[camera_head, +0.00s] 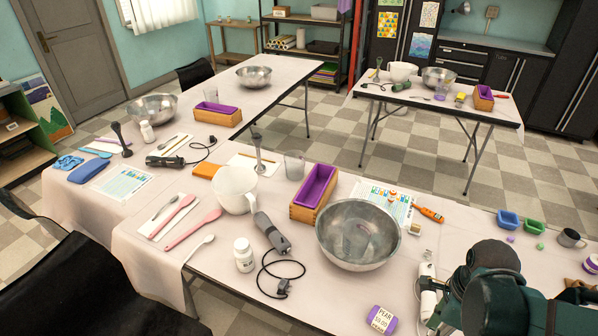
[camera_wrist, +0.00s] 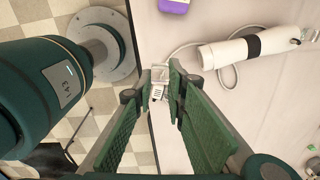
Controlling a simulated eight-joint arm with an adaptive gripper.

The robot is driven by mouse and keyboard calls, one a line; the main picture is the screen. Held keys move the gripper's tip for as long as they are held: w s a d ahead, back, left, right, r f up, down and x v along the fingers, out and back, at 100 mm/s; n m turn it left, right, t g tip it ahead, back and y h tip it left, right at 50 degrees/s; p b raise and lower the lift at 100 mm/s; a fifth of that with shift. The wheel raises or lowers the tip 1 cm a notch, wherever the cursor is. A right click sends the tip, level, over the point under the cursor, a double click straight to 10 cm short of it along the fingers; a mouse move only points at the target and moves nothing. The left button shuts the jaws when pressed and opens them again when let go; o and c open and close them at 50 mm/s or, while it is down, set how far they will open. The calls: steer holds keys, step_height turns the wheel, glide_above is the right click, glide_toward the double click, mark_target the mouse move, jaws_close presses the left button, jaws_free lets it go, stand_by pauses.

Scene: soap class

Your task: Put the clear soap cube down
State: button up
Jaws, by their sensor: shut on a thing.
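The clear soap cube (camera_wrist: 159,73) is between the tips of my gripper (camera_wrist: 160,82) in the wrist view. It is small and see-through, with a white label bearing dark print on its near side. The green-padded fingers are closed in on it from both sides. It appears close to the table's edge, with the pale tabletop (camera_wrist: 190,22) beyond it. I cannot tell its height or whether it touches the table. In the head view my dark green arm fills the lower right, and the cube and fingertips cannot be made out there.
A white corded tool (camera_wrist: 225,54) lies right of the cube. A purple PEAR soap item (camera_head: 381,318) is nearby. A metal bowl (camera_head: 358,236), blue tub (camera_head: 508,219), green tub (camera_head: 533,227) and grey mug (camera_head: 571,238) stand farther back. Checkered floor shows beyond the table edge.

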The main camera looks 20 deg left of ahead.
steer(key=shift+r, duration=2.25)
steer(key=shift+w+a+r, duration=0.15)
steer(key=shift+r, duration=0.05)
steer(key=w+a+r+n+p, duration=0.1)
steer(key=w+a+n, duration=0.1)
steer(key=w+a, duration=0.65)
steer(key=w+a+r+n, duration=0.1)
steer(key=w+a+n, duration=0.15)
steer(key=a, duration=1.05)
steer(key=w+a+r+n+p, duration=0.1)
steer(key=w+a+r, duration=0.1)
steer(key=w+a, duration=0.6)
steer(key=s+a+f+n, duration=0.1)
steer(key=s+a+n, duration=0.1)
steer(key=a, duration=1.1)
steer(key=s+a+f+n+p, duration=0.1)
steer(key=s+a+f, duration=0.15)
steer(key=a, duration=0.95)
steer(key=s+a+f+n, duration=0.1)
steer(key=s+a+n, duration=0.1)
steer(key=a, duration=1.1)
steer(key=shift+s+d+f, duration=0.1)
steer(key=shift+d+f, duration=0.05)
steer(key=shift+f, duration=1.05)
steer(key=shift+d+f, duration=0.15)
steer(key=shift+f, duration=1.05)
